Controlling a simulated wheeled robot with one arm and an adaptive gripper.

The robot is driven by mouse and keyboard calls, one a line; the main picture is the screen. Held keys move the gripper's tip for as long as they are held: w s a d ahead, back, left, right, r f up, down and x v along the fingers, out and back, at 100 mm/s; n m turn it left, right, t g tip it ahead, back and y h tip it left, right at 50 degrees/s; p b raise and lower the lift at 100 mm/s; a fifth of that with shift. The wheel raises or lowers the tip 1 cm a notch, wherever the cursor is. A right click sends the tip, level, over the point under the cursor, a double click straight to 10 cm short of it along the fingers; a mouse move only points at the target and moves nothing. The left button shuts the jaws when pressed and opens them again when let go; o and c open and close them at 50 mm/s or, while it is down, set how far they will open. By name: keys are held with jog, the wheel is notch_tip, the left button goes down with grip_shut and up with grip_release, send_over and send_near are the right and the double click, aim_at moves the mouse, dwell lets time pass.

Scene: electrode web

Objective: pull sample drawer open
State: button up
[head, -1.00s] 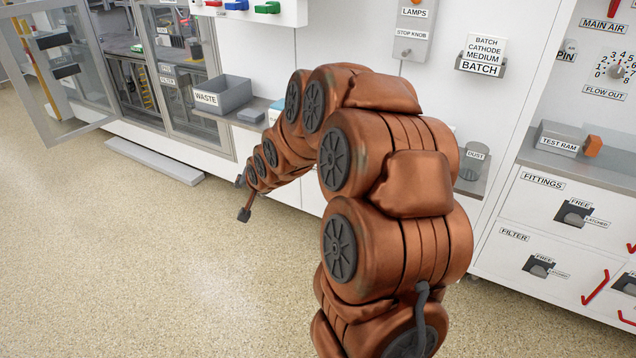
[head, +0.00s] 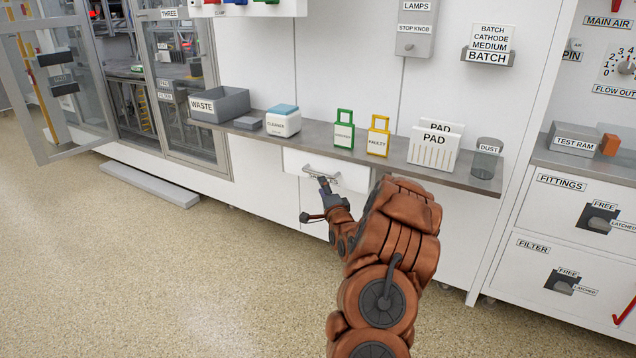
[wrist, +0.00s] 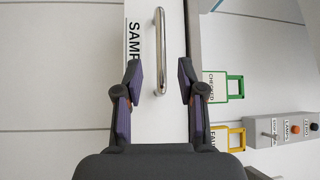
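My gripper (head: 324,184) is at the handle in the head view, pointing at the drawer front. In the wrist view my gripper (wrist: 160,75) is open, with one finger on each side of the handle's lower end. The fingers do not press on the handle. The drawer looks flush with the cabinet.
On the counter above stand a cleaner box (head: 283,122), a green tag stand (head: 344,130), a yellow tag stand (head: 378,136), pad holders (head: 432,152) and a dust jar (head: 487,160). A waste bin (head: 220,104) is left. The floor (head: 170,260) in front is clear.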

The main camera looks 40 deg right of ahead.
aim_at(318, 174)
jog(key=shift+b+x, duration=0.8)
jog(key=shift+x, duration=3.05)
grip_shut()
